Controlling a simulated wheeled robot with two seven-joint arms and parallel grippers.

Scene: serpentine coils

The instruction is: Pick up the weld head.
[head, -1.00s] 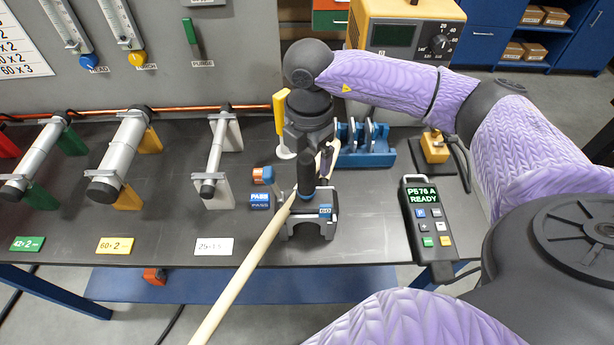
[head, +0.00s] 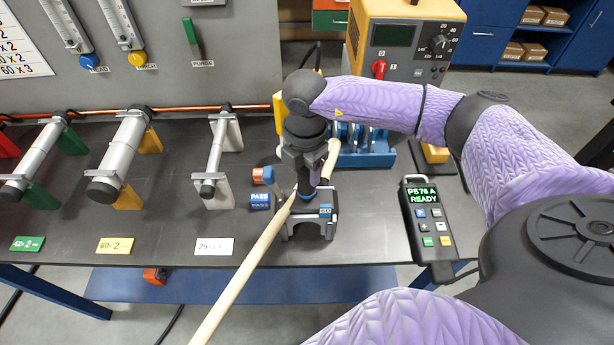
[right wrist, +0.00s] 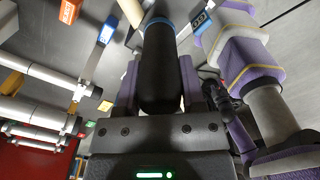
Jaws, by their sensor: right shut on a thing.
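The weld head (head: 310,222) stands on the bench, right of the tubes. It has a dark saddle-shaped body with a small blue label and an upright black handle with a blue ring at its base. My right gripper (head: 308,180) comes down on it from above and is shut on the handle. In the right wrist view the black handle (right wrist: 160,70) lies between the purple fingers, and the blue ring shows beyond it. The weld head appears to rest on the bench.
A blue PASS block (head: 259,201) is close left. The handheld controller (head: 428,222) lies right, a blue rack (head: 365,155) behind. Tubes on stands, such as the short one (head: 215,160), fill the left.

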